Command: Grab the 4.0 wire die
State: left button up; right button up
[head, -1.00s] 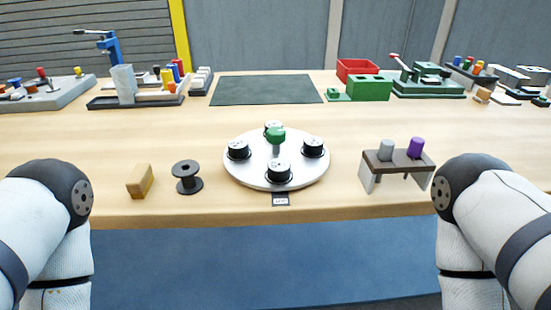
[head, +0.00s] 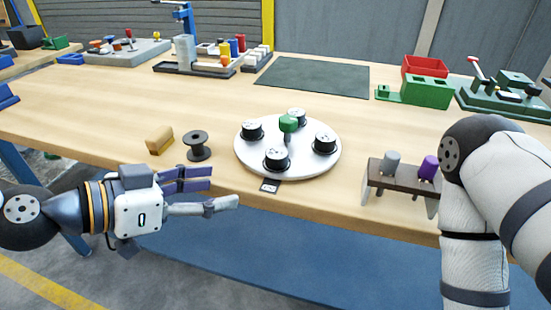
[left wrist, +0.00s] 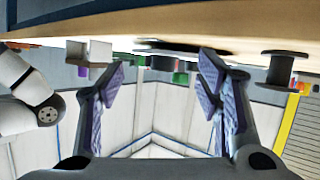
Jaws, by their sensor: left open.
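A white round turntable (head: 247,161) carries several black round pieces, one nearest at the front (head: 277,159), around a green-topped knob (head: 288,124). They may be the wire dies, but no size marking is readable on them; a small dark label (head: 269,187) at the front edge is also too small to read. My left gripper (head: 222,190) is open and empty, beside the table's front edge, left of and nearer than the turntable. In the left wrist view its spread fingers (left wrist: 160,72) have nothing between them. My right gripper is out of view.
A dark spool (head: 197,147) and a tan block (head: 159,140) sit left of the turntable. A small stand (head: 402,182) with grey and purple cylinders is at right. A dark mat (head: 312,76) and green and red boxes (head: 425,66) lie behind.

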pick_arm(q)
notch_tip(320, 180, up, 3)
jog(key=w+m, duration=0.1)
jog(key=b, duration=0.2)
send_near(278, 152)
jog(key=shift+t+h, duration=0.4)
jog(key=x, duration=0.3)
jog(key=f+x, duration=0.1)
jog(key=x, duration=0.3)
jog(key=shift+d+f, duration=0.1)
jog(key=shift+f, duration=0.1)
jog(key=shift+r, duration=0.1)
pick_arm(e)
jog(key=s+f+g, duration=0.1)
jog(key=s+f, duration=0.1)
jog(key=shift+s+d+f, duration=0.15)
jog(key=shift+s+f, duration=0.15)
pick_arm(q)
grip_shut()
